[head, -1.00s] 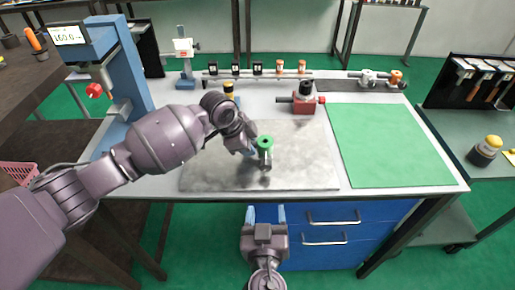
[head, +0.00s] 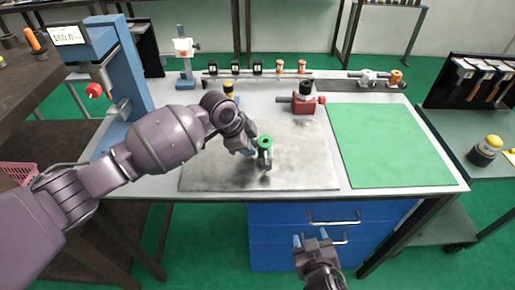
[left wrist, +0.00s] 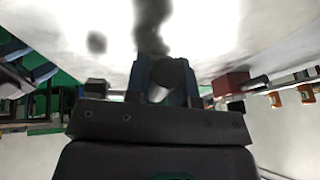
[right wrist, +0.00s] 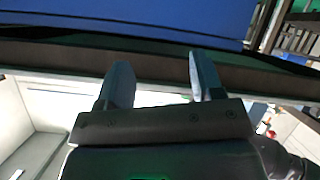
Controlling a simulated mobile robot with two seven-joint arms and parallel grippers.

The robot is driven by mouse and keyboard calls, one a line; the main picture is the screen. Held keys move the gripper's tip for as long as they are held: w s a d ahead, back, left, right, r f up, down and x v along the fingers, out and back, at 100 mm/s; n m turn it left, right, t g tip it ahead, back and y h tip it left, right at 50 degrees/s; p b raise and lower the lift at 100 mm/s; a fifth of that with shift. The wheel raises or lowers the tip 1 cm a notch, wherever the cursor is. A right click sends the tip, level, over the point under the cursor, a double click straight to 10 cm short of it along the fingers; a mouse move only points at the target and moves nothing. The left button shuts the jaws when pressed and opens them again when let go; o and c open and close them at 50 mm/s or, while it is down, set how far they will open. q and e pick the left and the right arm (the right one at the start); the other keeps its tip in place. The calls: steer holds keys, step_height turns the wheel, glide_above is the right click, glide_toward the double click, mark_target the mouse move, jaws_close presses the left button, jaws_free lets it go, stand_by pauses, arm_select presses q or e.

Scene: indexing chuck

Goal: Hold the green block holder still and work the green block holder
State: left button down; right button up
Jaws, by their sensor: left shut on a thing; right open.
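The green block holder (head: 265,142) stands on the grey metal plate at the middle of the bench. It has a green ring on top and a dark metal body with a part sticking out toward the front. My left gripper (head: 251,152) is shut on its left side. In the left wrist view the fingers (left wrist: 168,88) close around a dark grey cylindrical part; the green top does not show there. My right gripper (head: 312,240) is open and empty, low in front of the blue drawers. Its two fingers also show apart in the right wrist view (right wrist: 160,85).
The metal plate (head: 310,165) is otherwise clear. A green mat (head: 390,145) lies to its right. A red block with a black knob (head: 304,99) and a yellow-topped item (head: 229,91) stand behind. Blue drawers (head: 285,232) sit below the bench's front edge.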

steer(key=s+d+f+n+g, duration=0.1)
steer(key=s+d+f, duration=0.1)
steer(key=d, duration=0.5)
steer(key=shift+s+d+f+y, duration=0.2)
steer(key=shift+s+d+y, duration=0.15)
steer(key=shift+s+y, duration=0.1)
